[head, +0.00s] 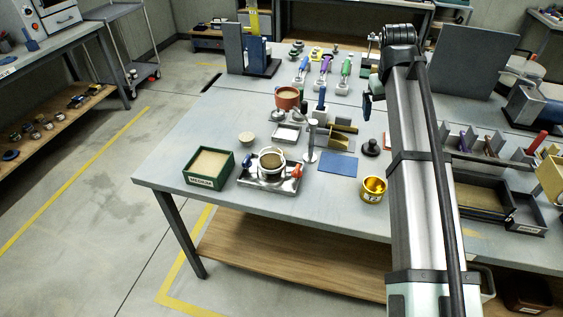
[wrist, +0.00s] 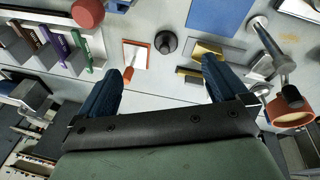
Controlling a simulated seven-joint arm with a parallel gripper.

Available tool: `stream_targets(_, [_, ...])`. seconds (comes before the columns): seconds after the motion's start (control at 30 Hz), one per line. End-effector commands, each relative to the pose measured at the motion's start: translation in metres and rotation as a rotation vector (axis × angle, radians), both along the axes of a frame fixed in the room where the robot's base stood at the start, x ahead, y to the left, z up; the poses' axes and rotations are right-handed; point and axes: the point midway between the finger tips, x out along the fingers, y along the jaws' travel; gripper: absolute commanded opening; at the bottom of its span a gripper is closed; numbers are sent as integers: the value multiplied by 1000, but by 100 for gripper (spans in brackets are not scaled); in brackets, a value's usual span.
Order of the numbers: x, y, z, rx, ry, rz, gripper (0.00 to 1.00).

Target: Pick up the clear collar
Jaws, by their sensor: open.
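What looks like the clear collar (head: 281,154) is a pale see-through ring around a dark brown fill. It sits on a metal stand (head: 268,182) near the front left of the table, in the head view. I cannot make it out in the wrist view. My gripper (wrist: 167,68) is open and empty, its two blue fingers spread above the table. In the head view the gripper is mostly hidden by my arm, behind and to the right of the collar.
A green box (head: 208,170) of sand stands left of the stand; a metal post (head: 311,145) rises to its right. A blue mat (head: 338,163), a yellow cup (head: 373,189), a black knob (head: 371,148) and a terracotta bowl (head: 288,97) are nearby.

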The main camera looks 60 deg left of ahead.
Motion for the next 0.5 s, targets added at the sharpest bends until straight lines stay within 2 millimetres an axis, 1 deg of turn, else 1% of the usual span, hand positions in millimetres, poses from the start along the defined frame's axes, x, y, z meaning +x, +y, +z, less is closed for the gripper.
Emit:
stream_targets(0.03, [-24,19,-4,-3,23,22,100])
stream_targets(0.07, [-38,29,-6,-6,37,31,100])
stream_targets(0.1, [-57,40,-9,-11,55,43,100])
stream_targets(0.17, [-85,57,-14,-18,82,62,100])
stream_targets(0.2, [-105,67,-17,-25,100,74,100])
stream_targets(0.27, [-134,82,-21,-35,126,92,100])
stream_targets(0.3, [-153,90,-24,-44,143,103,100])
stream_targets(0.37, [-181,102,-28,-55,164,120,100])
stream_targets(0.4, [-197,108,-30,-63,180,129,100])
stream_targets(0.5, [-233,120,-34,-81,206,150,100])
